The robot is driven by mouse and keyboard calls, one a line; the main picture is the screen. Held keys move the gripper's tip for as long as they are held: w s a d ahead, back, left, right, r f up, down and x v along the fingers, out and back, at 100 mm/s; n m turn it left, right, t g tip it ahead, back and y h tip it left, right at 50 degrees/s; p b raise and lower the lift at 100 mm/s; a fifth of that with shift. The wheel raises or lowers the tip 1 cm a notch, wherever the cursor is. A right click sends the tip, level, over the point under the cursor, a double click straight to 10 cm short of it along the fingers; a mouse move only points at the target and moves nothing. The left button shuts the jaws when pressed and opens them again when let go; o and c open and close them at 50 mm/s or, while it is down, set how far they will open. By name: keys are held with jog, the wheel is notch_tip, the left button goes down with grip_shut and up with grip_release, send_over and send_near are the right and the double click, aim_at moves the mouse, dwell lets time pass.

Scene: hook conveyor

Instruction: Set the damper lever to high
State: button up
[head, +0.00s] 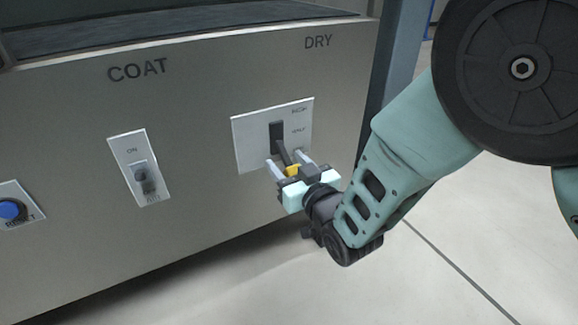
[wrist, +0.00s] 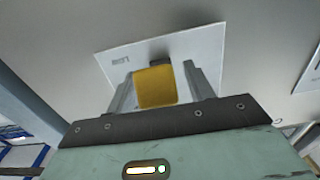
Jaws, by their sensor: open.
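The damper lever has a dark arm (head: 283,153) with a yellow grip (head: 293,171), on a white plate (head: 252,143) under the word DRY. The lever comes out of a dark slot and its grip hangs low, toward my gripper. The plate's small lettering is too small to read surely. My gripper (head: 286,162) is open at the lever, with a finger on each side of the yellow grip. In the wrist view the yellow grip (wrist: 155,87) sits between the two fingers, with a gap on the right side; contact on the left is unclear.
A switch plate (head: 125,163) marked ON is left of the lever, under the word COAT. A blue RESET button (head: 11,210) is at the far left. A grey-blue post (head: 396,55) stands right of the panel. The floor (head: 440,255) at the lower right is clear.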

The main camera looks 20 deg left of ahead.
aim_at(283, 148)
grip_shut()
jog(key=shift+r+p, duration=0.15)
jog(key=shift+p, duration=0.2)
jog(key=r+h+p, duration=0.1)
jog(key=p, duration=0.2)
jog(key=r+g+h+p, duration=0.1)
jog(key=p, duration=0.3)
jog(key=shift+s+d+r, duration=0.2)
jog(key=shift+d, duration=0.1)
notch_tip(283, 148, up, 2)
jog(key=g+h+p, duration=0.1)
jog(key=p, duration=0.3)
jog(key=g+h+p, duration=0.2)
jog(key=p, duration=0.3)
jog(key=shift+s+d+r, duration=0.1)
jog(key=shift+r, duration=0.1)
jog(key=g+h+p, duration=0.1)
jog(key=p, duration=0.2)
jog(key=r+g+h+p, duration=0.1)
jog(key=p, duration=0.2)
jog(key=shift+a+r+h, duration=0.2)
jog(key=shift+r+h, duration=0.1)
jog(key=p, duration=0.1)
jog(key=g+h+p, duration=0.2)
jog(key=shift+w+a+r+p, duration=0.2)
jog(key=shift+w+r+p, duration=0.1)
jog(key=shift+r+p, duration=0.05)
